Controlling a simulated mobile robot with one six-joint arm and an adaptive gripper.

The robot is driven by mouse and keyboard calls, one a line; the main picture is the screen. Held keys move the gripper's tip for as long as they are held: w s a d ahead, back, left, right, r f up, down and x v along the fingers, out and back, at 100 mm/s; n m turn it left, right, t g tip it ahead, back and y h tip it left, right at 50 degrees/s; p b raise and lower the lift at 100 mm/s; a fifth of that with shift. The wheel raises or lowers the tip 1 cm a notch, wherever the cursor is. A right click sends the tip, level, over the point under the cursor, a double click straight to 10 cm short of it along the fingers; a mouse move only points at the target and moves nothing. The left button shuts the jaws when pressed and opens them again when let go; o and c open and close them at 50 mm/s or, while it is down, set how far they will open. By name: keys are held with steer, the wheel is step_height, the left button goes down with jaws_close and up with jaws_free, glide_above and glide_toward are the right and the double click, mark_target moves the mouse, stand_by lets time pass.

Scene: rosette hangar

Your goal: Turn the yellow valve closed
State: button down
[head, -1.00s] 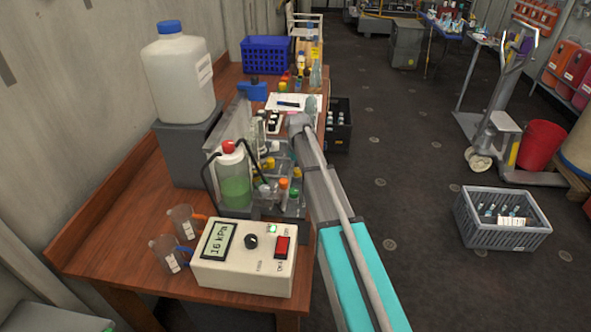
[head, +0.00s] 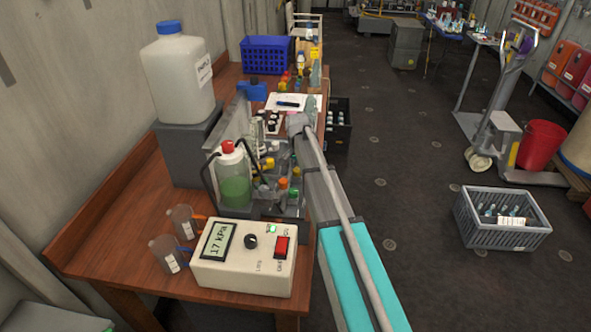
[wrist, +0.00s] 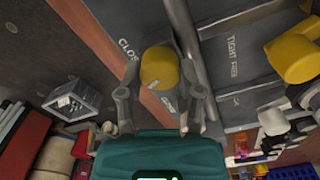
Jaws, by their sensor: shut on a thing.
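The yellow valve knob (wrist: 159,68) is in the middle of the wrist view, on a grey panel (wrist: 225,60). The panel has lettering beginning "CLOS" beside the knob and another partly hidden word below it. My gripper (wrist: 160,76) has one finger on each side of the knob and is shut on it. A second yellow knob (wrist: 292,58) is at the right, near lettering reading "TIGHT" and "FREE". In the head view my arm and the crowded rig hide the grip, and I cannot tell which small yellow part is the valve.
A control box (head: 243,257) reads 17 kPa at the bench's front. A green-filled bottle (head: 236,178) with tubes stands behind it. Beakers (head: 168,255) and a large white jug (head: 178,75) are to the left.

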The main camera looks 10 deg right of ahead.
steer(key=shift+a+m, duration=0.15)
steer(key=shift+m, duration=2.15)
steer(key=shift+w, duration=0.1)
steer(key=shift+c, duration=1.3)
jaws_free()
